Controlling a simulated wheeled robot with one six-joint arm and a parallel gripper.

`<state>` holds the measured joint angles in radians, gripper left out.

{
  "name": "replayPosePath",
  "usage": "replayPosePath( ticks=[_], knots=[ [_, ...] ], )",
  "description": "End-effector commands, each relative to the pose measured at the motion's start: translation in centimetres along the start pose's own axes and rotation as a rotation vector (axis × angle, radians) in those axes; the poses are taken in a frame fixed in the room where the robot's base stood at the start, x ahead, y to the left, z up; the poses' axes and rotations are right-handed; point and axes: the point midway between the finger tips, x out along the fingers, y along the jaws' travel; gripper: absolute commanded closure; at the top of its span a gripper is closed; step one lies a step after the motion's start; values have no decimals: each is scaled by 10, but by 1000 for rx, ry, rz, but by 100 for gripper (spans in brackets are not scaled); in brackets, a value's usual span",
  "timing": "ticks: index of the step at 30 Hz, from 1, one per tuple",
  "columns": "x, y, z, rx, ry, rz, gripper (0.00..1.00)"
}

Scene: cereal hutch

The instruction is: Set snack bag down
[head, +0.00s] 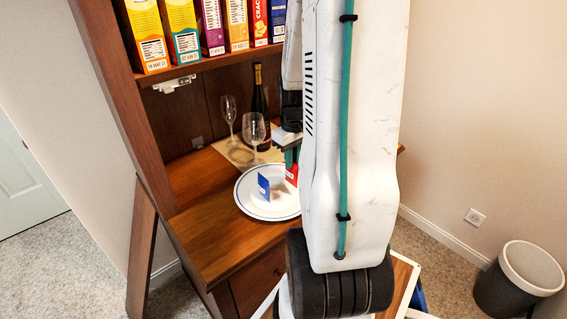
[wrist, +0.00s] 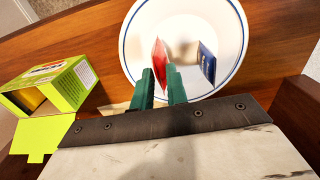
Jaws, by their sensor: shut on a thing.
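My gripper (wrist: 161,82) has green fingers and is shut on a red snack bag (wrist: 159,58), which stands up beyond the fingertips. The red bag also shows in the head view (head: 291,174), partly hidden behind my arm. It is over the right part of a white plate with a blue rim (head: 249,204); I cannot tell whether it touches the plate. The plate fills the upper middle of the wrist view (wrist: 133,71). A small blue packet (head: 263,187) stands upright on the plate, apart from the red bag; it also shows in the wrist view (wrist: 207,62).
Two clear glasses (head: 254,131) and a dark bottle (head: 261,101) stand behind the plate on the wooden hutch counter (head: 203,232). A yellow-green box (wrist: 68,86) with an open end lies beside the plate. Several cereal boxes (head: 184,32) line the shelf above. The counter's front left is clear.

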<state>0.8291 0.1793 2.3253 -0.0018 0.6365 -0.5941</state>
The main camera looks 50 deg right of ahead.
Motion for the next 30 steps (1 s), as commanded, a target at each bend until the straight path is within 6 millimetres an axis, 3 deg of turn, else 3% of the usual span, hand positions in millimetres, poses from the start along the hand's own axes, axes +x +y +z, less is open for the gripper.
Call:
replayPosePath(
  ticks=[3,12,18,28,29,30],
  knots=[
    [2,0,-18,-2,0,0,100],
    [8,0,-38,1,-2,-1,100],
    [38,1,-37,2,-2,-1,100],
    [41,1,-37,3,0,0,100],
    [41,1,-37,3,1,0,80],
    [41,1,-37,3,1,1,68]
  ],
)
